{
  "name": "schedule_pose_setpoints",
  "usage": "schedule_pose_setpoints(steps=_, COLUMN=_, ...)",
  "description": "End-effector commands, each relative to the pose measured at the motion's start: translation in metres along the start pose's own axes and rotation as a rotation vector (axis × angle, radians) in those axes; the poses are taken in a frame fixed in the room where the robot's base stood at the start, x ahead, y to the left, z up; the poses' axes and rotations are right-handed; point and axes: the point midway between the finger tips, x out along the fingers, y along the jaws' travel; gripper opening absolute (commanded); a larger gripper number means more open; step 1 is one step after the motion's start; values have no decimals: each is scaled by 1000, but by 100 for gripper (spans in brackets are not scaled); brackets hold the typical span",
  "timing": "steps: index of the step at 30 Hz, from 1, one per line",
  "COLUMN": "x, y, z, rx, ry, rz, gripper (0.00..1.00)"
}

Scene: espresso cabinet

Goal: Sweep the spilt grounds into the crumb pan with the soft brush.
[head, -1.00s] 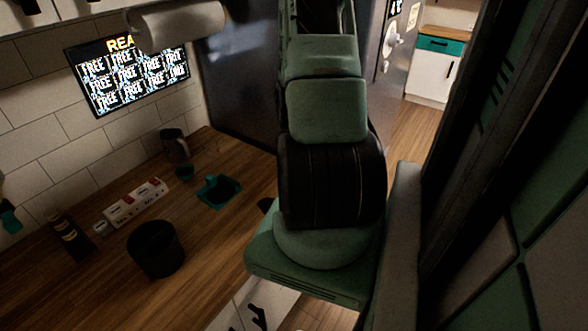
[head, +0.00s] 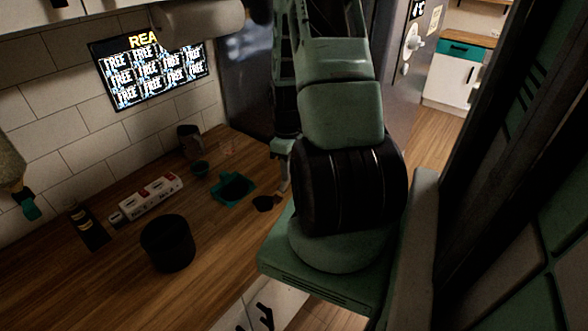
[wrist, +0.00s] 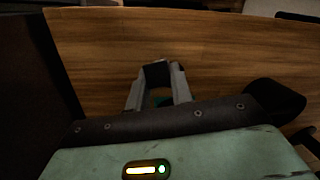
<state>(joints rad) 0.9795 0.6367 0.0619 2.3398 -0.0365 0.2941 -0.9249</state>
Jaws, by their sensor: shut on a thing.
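The teal crumb pan (head: 222,199) lies on the wooden counter in the head view, dark inside. A dark patch (head: 264,203), perhaps the spilt grounds, lies just right of it; I cannot tell its exact nature. My gripper (head: 282,186) is low over the counter, right of the pan and beside the dark patch. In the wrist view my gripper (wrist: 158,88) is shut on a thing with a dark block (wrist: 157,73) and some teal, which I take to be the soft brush. Its bristles cannot be made out, and my arm hides part of the counter.
A black bin (head: 168,243) stands at the counter's front left. Bare counter lies between bin and pan.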

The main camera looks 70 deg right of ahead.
Motion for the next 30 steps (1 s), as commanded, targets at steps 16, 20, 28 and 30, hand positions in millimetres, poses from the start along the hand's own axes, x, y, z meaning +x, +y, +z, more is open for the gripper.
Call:
schedule_pose_setpoints(steps=16, x=-1, y=-8, z=-31, rx=-1, ry=0, rz=1, gripper=0)
schedule_pose_setpoints(steps=20, x=-1, y=-9, z=-38, rx=-1, ry=0, rz=1, gripper=0)
schedule_pose_setpoints(steps=28, x=-1, y=-13, z=-53, rx=0, ry=1, rz=1, gripper=0)
schedule_pose_setpoints(steps=30, x=-1, y=-14, z=-57, rx=-1, ry=0, rz=0, gripper=0)
